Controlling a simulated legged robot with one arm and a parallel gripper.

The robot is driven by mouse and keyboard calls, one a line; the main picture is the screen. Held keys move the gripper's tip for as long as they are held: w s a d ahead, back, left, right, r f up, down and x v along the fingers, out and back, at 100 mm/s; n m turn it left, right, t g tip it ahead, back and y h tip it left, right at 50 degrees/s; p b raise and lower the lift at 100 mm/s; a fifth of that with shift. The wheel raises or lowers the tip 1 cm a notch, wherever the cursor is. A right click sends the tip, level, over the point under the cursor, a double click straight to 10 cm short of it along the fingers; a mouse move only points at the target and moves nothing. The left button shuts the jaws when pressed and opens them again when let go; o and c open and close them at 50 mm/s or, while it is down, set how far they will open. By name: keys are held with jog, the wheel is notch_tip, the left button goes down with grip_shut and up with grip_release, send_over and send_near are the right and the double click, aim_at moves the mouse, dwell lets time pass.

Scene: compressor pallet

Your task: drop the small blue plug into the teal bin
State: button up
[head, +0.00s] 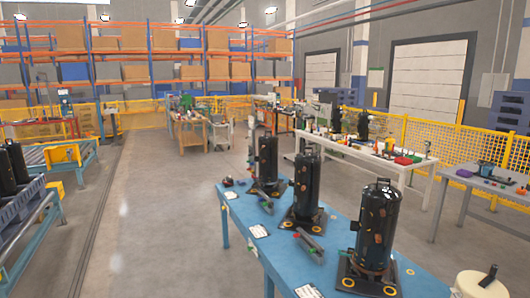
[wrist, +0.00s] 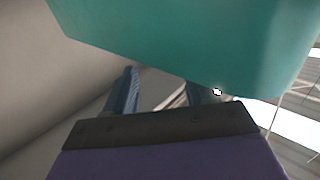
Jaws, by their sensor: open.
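A large teal surface (wrist: 200,40), which looks like the side of the teal bin, fills the top of the wrist view very close to the camera; its opening and inside are hidden. My gripper (wrist: 163,88) shows in the wrist view below that surface, with two bluish fingers apart and no object seen between them. The right finger is partly hidden behind the teal surface. I cannot tell whether the gripper touches it. I cannot make out the small blue plug in either view. The gripper does not show in the head view.
A blue table (head: 236,210) holds three upright black compressors, the nearest one (head: 378,228) at right. A cream round object (head: 482,284) is at bottom right. A white table (head: 345,150) with small items stands behind. Open floor (head: 150,235) lies left of the blue table.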

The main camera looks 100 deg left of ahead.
jog(key=p+v, duration=0.2)
jog(key=v, duration=1.5)
jog(key=shift+d+p, duration=0.3)
jog(key=shift+p, duration=0.05)
jog(key=shift+d, duration=0.1)
